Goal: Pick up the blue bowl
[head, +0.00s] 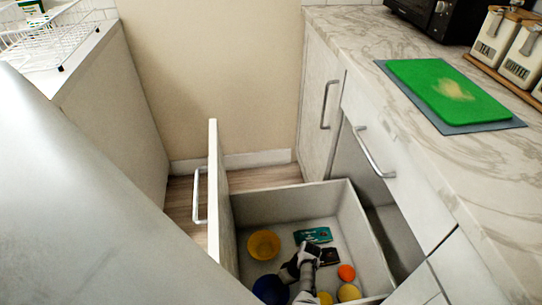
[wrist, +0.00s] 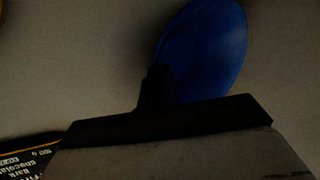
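The blue bowl (head: 269,290) lies in the open drawer, at its near left, partly cut off by the bottom edge of the head view. My gripper (head: 289,271) is down inside the drawer, just right of the bowl. In the wrist view the blue bowl (wrist: 205,50) is at the top right, cut off by the frame. A dark finger (wrist: 155,88) of my gripper overlaps the bowl's left edge there. I cannot tell whether it touches the bowl. Only one finger shows clearly, so the opening between the fingers is hidden.
The drawer (head: 348,205) also holds a yellow bowl (head: 263,245), a green box (head: 313,235), a dark chocolate package (wrist: 30,158), an orange item (head: 346,272) and yellow items. The drawer front (head: 214,190) stands upright at the left. A counter (head: 410,45) overhangs on the right.

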